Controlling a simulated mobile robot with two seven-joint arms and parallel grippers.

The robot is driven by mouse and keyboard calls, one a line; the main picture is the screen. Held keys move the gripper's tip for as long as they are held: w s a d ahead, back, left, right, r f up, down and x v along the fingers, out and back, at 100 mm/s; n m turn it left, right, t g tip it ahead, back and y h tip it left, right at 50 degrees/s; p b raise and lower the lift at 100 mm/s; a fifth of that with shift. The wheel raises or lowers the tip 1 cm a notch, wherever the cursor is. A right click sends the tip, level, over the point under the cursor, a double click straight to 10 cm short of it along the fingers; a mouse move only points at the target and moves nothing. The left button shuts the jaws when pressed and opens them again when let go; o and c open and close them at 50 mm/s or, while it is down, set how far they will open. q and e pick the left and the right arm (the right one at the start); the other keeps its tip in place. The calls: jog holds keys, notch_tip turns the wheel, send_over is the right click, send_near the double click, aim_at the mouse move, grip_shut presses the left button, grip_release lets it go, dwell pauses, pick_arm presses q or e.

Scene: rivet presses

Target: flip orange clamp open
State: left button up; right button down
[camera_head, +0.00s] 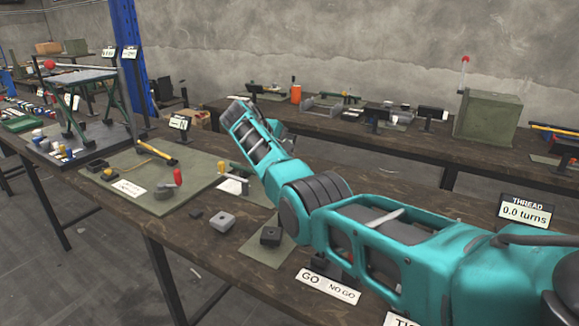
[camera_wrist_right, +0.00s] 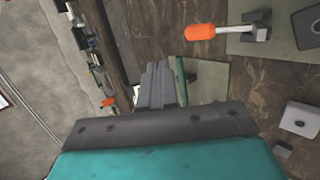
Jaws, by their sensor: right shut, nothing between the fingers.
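The clamp has an orange-red handle (camera_head: 177,176) that stands up from a grey metal base (camera_head: 165,188) on the green mat. In the right wrist view an orange handle (camera_wrist_right: 201,32) sticks out from a grey metal bracket (camera_wrist_right: 256,26), near the top. My right gripper (camera_wrist_right: 160,72) is shut and empty, and its fingers are apart from the orange handle, below and left of it in that view. In the head view my right arm reaches over the bench and its fingertips cannot be made out. My left gripper is not in view.
A grey block (camera_head: 221,221) and a dark block (camera_head: 271,236) stand nearer the bench's front edge. A GO/NO GO sign (camera_head: 328,286) stands in front.

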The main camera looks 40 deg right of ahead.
jog(key=r, duration=0.1)
jog(key=a+r, duration=0.1)
jog(key=r, duration=0.2)
jog(key=shift+a, duration=0.3)
jog(key=shift+f, duration=0.1)
